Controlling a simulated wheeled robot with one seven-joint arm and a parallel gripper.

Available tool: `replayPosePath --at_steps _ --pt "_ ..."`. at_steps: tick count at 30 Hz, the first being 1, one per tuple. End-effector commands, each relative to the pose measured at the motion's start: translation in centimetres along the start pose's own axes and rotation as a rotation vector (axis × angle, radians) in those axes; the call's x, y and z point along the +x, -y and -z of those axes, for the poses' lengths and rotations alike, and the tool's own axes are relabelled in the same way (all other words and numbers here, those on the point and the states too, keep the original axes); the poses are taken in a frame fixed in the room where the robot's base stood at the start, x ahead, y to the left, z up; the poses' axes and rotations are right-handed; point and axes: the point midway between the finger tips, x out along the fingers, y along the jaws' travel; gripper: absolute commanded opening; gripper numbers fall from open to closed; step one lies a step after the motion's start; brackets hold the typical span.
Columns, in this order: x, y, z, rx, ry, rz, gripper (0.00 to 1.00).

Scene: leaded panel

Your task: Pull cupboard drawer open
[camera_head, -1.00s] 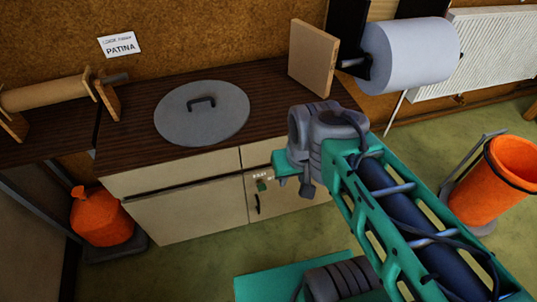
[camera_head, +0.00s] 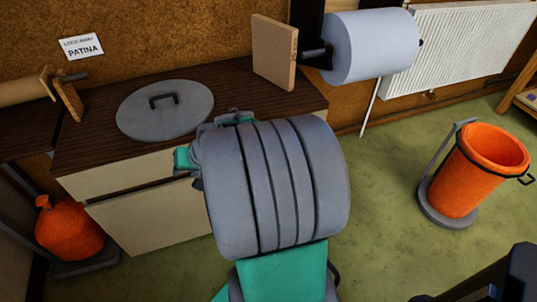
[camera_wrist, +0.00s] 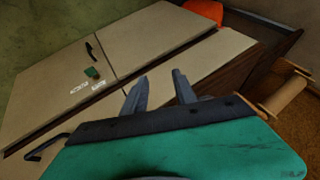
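The cupboard (camera_head: 150,222) has pale doors and drawer fronts under a dark wooden top. Its wide left drawer front (camera_head: 115,175) shows in the head view; my grey arm joint hides the right part. In the wrist view the cupboard appears turned round, with the wide drawer front (camera_wrist: 185,68) beyond my fingers. A black bar handle (camera_wrist: 40,148) is at lower left, by the other drawer front. My gripper (camera_wrist: 160,88) is open and empty, its two grey fingers apart and pointing at the cupboard. Whether they touch it I cannot tell. The fingers are hidden in the head view.
A round grey lid (camera_head: 165,110) and an upright board (camera_head: 274,52) are on the cupboard top. An orange bin (camera_head: 478,170) stands at right. A door with a black handle (camera_wrist: 91,50) and green tag shows too. Green floor between is clear.

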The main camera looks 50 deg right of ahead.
Motion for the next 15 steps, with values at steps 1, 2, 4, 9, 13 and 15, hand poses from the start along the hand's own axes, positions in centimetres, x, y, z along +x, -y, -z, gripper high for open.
replayPosePath --at_steps 1,2,4,9,13,15 --pt "3.3 -5.0 0.9 0.156 -0.077 0.039 0.34" --pt "4.2 -7.4 2.1 0.249 -0.137 0.073 0.34" --pt "5.2 -13.3 4.3 0.469 -0.288 0.156 0.34" --pt "3.0 -27.3 6.6 0.912 -0.659 0.332 0.34" --pt "0.5 -32.9 6.3 1.073 -0.828 0.407 0.34" --pt "-0.1 -33.9 6.4 1.102 -0.861 0.423 0.34"
